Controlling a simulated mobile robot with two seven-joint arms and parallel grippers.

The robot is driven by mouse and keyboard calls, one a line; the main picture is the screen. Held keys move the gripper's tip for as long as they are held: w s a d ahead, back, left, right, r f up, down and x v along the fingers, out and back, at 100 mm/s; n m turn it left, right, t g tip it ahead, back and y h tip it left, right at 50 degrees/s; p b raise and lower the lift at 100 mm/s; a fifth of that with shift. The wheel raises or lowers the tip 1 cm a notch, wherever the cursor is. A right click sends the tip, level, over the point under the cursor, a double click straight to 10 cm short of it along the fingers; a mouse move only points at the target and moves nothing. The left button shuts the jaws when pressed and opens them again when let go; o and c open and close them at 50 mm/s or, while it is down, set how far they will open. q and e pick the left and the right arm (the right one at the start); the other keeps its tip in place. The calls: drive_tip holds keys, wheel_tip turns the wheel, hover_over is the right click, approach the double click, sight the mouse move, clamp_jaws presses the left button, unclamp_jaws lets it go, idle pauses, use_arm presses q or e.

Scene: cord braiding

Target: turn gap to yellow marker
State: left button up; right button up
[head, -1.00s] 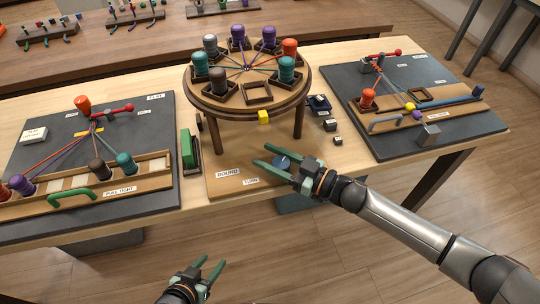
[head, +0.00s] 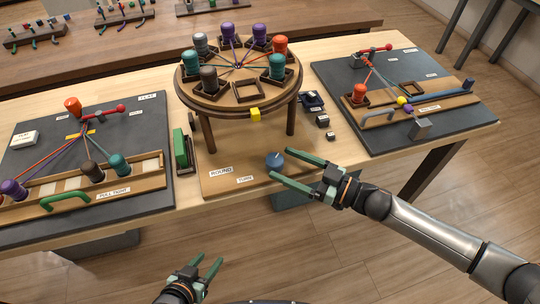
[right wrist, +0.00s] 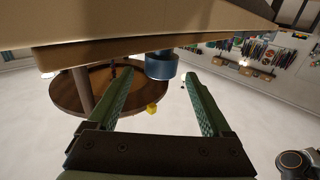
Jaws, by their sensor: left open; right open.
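The round braiding disk (head: 190,95) stands on legs, with colored bobbins in square holders around its rim. One holder, the gap (head: 248,91), is empty at the front, roughly in line with the yellow marker (head: 255,115) on the rim below. The marker also shows in the right wrist view (right wrist: 151,108). A blue knob (head: 275,159) stands on the board in front. My right gripper (head: 281,166) is open, its fingertips close to the knob's right; contact cannot be told. The knob shows beyond the fingers in the right wrist view (right wrist: 161,68). My left gripper (head: 211,256) is open and empty, low in front of the table.
A dark board with cords and bobbins (head: 150,125) lies left, another (head: 440,70) right. A green block (head: 181,148) stands left of the disk's legs. Small dark blocks (head: 322,121) lie right of them. Floor in front of the table is clear.

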drive_tip(key=v, duration=0.5)
drive_tip(key=shift+s+d, duration=0.2)
drive_tip(key=shift+d, duration=0.15)
drive_tip(key=shift+d, duration=0.1)
